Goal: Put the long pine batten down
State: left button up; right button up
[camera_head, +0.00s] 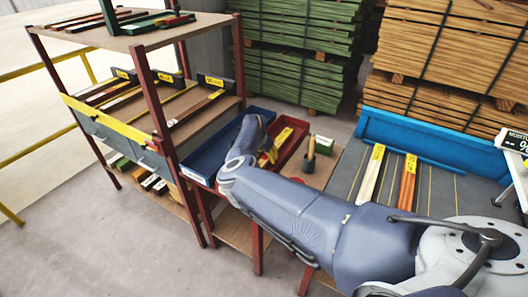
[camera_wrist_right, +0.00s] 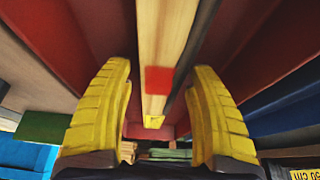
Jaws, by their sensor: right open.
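A pale pine batten (camera_wrist_right: 165,40) with a red square mark and a yellow end lies in the red tray (camera_wrist_right: 70,30) in the right wrist view. My right gripper (camera_wrist_right: 155,112) is open, with one yellow finger on each side of the batten and a visible gap to both. In the head view my right arm reaches over the table, and the right gripper (camera_head: 266,158) is at the red tray (camera_head: 293,148), mostly hidden by the arm. A yellow-labelled piece (camera_head: 283,137) shows in that tray. My left gripper is not in view.
A blue tray (camera_head: 205,165) adjoins the red one. The grey bench (camera_head: 435,190) holds a pale batten (camera_head: 370,176) and an orange one (camera_head: 407,182). A red-posted shelf (camera_head: 160,95) stands left.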

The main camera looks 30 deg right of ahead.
jog(key=v, duration=1.2)
jog(key=shift+f, duration=0.1)
